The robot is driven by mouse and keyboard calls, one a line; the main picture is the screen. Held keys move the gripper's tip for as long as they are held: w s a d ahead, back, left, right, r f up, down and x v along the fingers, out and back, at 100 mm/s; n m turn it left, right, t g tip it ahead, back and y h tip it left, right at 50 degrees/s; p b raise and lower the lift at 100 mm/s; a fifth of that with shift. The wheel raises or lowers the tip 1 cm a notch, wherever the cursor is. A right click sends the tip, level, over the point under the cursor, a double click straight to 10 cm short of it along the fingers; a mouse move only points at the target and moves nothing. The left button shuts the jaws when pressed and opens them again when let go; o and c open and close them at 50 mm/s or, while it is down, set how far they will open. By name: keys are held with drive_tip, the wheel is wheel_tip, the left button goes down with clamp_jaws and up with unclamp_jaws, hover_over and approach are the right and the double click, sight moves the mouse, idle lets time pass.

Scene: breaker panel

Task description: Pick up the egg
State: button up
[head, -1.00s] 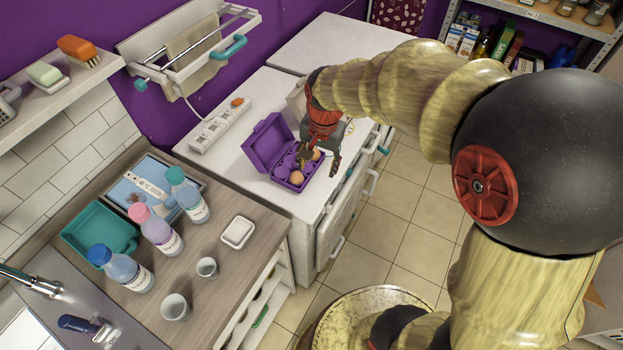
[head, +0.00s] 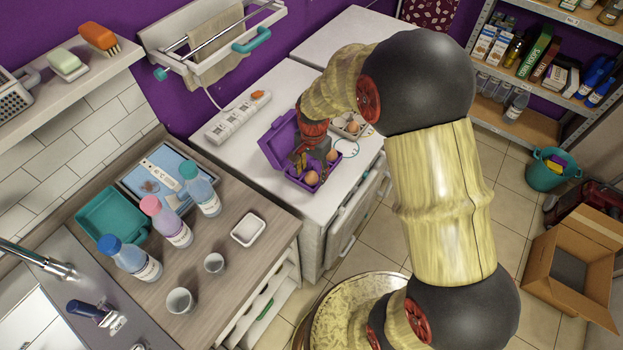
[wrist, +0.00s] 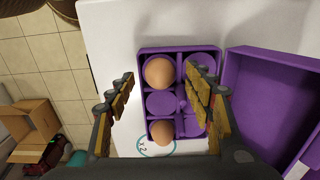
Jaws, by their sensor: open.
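The open purple egg carton (head: 291,182) stands on the white counter, its lid toward the wall. Two brown eggs sit in its front row: the nearer egg (head: 311,178) and the farther egg (head: 332,155). In the wrist view the nearer egg (wrist: 159,72) is in the upper left cup and the other (wrist: 160,132) in the lower left cup of the carton (wrist: 143,95). My gripper (head: 305,163) is low over the carton. In the wrist view its open fingers (wrist: 160,80) spread to either side of the nearer egg's column. Finger contact cannot be told.
A pale holder with eggs (head: 352,127) stands behind the carton. A power strip (head: 238,117) lies to the left. Bottles (head: 167,222) and cups stand on the wooden counter. A cardboard box (head: 575,265) is on the floor at right.

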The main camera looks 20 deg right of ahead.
drive_tip(key=shift+f, duration=0.35)
drive_tip(key=shift+c, duration=1.1)
drive_tip(key=c, duration=1)
